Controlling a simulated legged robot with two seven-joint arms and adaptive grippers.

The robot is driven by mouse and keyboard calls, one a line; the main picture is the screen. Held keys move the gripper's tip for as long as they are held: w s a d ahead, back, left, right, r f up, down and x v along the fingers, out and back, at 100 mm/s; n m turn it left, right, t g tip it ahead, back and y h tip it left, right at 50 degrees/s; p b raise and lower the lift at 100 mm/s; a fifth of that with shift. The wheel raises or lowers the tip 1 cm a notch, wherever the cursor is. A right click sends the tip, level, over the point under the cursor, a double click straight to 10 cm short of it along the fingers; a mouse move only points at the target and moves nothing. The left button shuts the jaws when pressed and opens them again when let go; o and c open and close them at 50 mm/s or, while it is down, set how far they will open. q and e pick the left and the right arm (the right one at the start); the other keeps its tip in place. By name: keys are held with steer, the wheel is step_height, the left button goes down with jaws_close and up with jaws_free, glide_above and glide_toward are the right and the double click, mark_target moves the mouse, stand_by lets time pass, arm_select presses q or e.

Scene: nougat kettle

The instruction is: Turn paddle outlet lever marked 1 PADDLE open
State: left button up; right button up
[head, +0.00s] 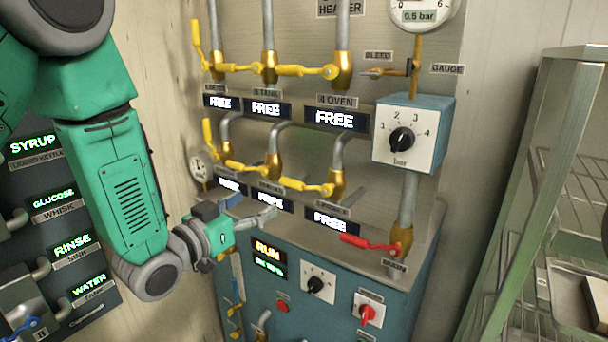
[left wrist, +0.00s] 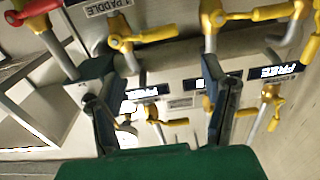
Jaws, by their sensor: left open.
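The paddle outlet lever (head: 305,186) is a yellow handle on the lower pipe row. It lies about level, reaching left from its brass valve, above a FREE display (head: 332,220). The small label under it is hard to read in the head view. In the left wrist view, which is tilted over, the PADDLE label (left wrist: 106,7) shows at the top, with the yellow lever (left wrist: 150,36) beside it. My left gripper (head: 258,208) is open and empty, below and left of the lever, apart from it. Its two fingers also show in the left wrist view (left wrist: 158,90). My right gripper is out of view.
Other yellow levers (head: 250,168) stand close by on the left and above. A red drain lever (head: 368,243) is at the lower right. The blue cabinet (head: 340,275) juts out below the gripper. A steel rack (head: 540,190) stands at right.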

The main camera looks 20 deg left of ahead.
mark_target(289, 183)
arm_select(q)
steer(key=p+x, duration=0.1)
steer(key=x, duration=0.5)
steer(key=p+x, duration=0.1)
steer(key=x, duration=0.5)
steer(key=shift+d+f, duration=0.1)
steer(key=shift+d, duration=0.2)
steer(key=shift+w, duration=0.45)
steer(key=shift+a+f, duration=0.1)
steer(key=shift+a, duration=0.05)
steer(key=c, duration=1.3)
jaws_close()
